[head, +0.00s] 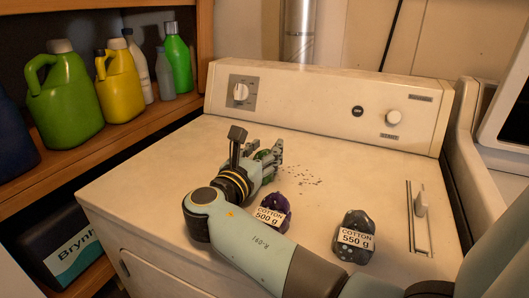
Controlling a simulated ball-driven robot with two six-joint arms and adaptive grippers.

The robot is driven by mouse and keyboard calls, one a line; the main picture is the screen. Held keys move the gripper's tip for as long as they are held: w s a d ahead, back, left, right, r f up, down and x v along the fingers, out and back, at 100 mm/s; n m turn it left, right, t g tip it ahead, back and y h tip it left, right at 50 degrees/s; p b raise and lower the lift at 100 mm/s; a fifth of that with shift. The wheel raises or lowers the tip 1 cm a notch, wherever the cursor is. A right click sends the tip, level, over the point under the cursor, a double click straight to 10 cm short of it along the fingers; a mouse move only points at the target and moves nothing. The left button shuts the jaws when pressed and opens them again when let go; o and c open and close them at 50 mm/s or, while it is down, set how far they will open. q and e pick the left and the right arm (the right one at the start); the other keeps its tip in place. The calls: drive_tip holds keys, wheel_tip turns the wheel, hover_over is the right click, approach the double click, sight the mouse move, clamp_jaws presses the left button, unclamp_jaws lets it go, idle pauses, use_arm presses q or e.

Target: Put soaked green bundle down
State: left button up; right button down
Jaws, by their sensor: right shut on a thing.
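My right gripper (275,156) reaches over the top of the white machine (330,160), its arm coming in from the lower right. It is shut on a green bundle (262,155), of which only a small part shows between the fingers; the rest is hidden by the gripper. I cannot tell whether the bundle touches the machine top. A dark purple bundle (283,205) labelled "COTTON 500 g" lies just in front of the gripper, partly hidden by my arm. A dark grey bundle (352,250) labelled "COTTON 550 g" lies to the right. My left gripper is not in view.
Dark specks (312,178) lie right of the gripper. The control panel (325,105) rises along the back. A slider (420,205) sits at the right of the top. A wooden shelf (130,135) at left holds several bottles. The right middle of the top is clear.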

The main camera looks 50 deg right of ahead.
drive_tip(key=shift+f, duration=0.1)
drive_tip(key=c, duration=0.7)
unclamp_jaws()
